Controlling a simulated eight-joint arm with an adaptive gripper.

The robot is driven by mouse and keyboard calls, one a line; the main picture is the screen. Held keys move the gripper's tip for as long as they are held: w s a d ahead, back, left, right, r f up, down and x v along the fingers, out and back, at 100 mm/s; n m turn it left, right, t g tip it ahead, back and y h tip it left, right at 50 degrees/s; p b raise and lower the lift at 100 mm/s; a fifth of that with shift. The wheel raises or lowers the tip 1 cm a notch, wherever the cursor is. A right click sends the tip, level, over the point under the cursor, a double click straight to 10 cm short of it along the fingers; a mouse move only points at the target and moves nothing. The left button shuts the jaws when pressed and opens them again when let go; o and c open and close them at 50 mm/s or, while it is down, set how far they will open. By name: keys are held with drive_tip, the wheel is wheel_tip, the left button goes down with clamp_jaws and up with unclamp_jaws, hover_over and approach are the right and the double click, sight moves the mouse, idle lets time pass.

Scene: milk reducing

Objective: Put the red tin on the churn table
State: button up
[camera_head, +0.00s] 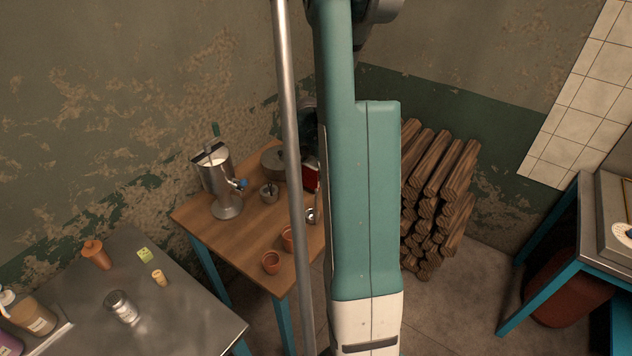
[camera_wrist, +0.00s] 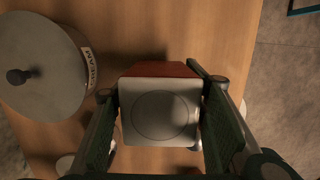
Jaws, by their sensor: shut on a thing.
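The red tin (camera_wrist: 162,70) has a pale square lid (camera_wrist: 160,112) with a round ring and sits between the two fingers of my gripper (camera_wrist: 160,120), which is shut on it. In the head view, a small part of the red tin (camera_head: 311,178) shows beside my arm, over the right side of the wooden churn table (camera_head: 245,240). My arm and a metal pole hide most of it there. The table's wood also shows beneath the tin in the wrist view (camera_wrist: 175,30). I cannot tell whether the tin touches the tabletop.
A lidded grey pot marked CREAM (camera_wrist: 45,75) stands just left of the tin. The metal separator (camera_head: 218,180), a small metal pot (camera_head: 269,193) and orange cups (camera_head: 271,262) are on the churn table. Stacked logs (camera_head: 435,190) lie to the right.

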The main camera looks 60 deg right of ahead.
sight(313, 163)
drive_tip(key=shift+f, duration=1.85)
drive_tip(key=shift+f+b, duration=0.15)
drive_tip(key=shift+b, duration=0.25)
drive_tip(key=o, duration=1)
drive_tip(key=shift+r, duration=0.2)
drive_tip(key=shift+a+r+p, duration=0.3)
drive_tip(key=shift+r, duration=1.65)
drive_tip(key=shift+a+r+p, duration=0.3)
drive_tip(key=shift+r+p, duration=0.05)
drive_tip(key=shift+r, duration=1.65)
drive_tip(key=shift+a+r+p, duration=0.3)
drive_tip(key=shift+r, duration=1.65)
